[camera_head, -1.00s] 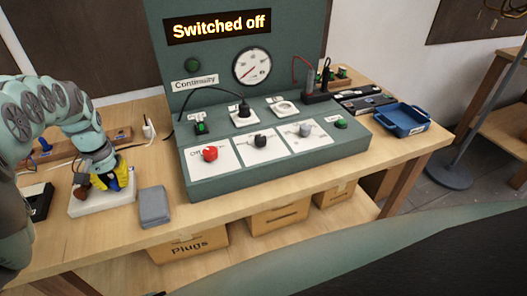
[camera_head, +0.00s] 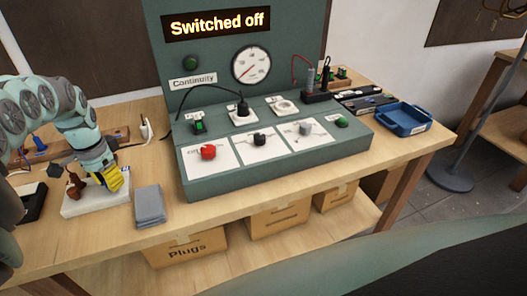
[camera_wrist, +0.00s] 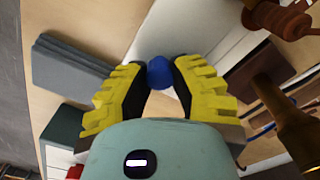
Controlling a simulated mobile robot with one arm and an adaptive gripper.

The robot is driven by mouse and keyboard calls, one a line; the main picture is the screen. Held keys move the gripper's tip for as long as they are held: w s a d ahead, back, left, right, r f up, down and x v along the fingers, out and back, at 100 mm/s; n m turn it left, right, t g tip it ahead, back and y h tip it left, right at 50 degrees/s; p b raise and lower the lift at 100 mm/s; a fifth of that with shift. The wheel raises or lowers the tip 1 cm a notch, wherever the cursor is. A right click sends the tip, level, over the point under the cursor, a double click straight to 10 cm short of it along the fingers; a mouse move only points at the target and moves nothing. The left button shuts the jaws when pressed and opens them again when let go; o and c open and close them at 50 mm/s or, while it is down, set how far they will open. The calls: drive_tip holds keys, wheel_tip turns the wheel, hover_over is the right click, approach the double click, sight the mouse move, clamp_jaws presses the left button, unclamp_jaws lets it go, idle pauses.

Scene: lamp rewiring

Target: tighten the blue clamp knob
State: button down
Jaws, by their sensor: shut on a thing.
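The blue clamp knob (camera_wrist: 160,73) shows between the yellow fingertips in the wrist view. My gripper (camera_wrist: 158,80) is shut on it, one finger on each side. In the head view my gripper (camera_head: 117,186) points down over the white base block (camera_head: 85,207) at the left of the bench. The knob is hidden by the fingers there. A brown turned piece (camera_head: 74,186) stands on the block just left of my gripper; brown parts also show at the upper right of the wrist view (camera_wrist: 280,18).
The green test panel (camera_head: 275,170) with red, black and grey knobs stands further right. A blue tray (camera_head: 402,119) sits at the bench's right end. The front bench strip is clear.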

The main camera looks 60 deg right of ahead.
idle(0.3)
drive_tip(key=c, duration=0.7)
unclamp_jaws()
drive_tip(key=shift+d, duration=0.1)
drive_tip(key=shift+c, duration=0.2)
drive_tip(key=shift+r, duration=0.1)
wheel_tip(320, 180, up, 12)
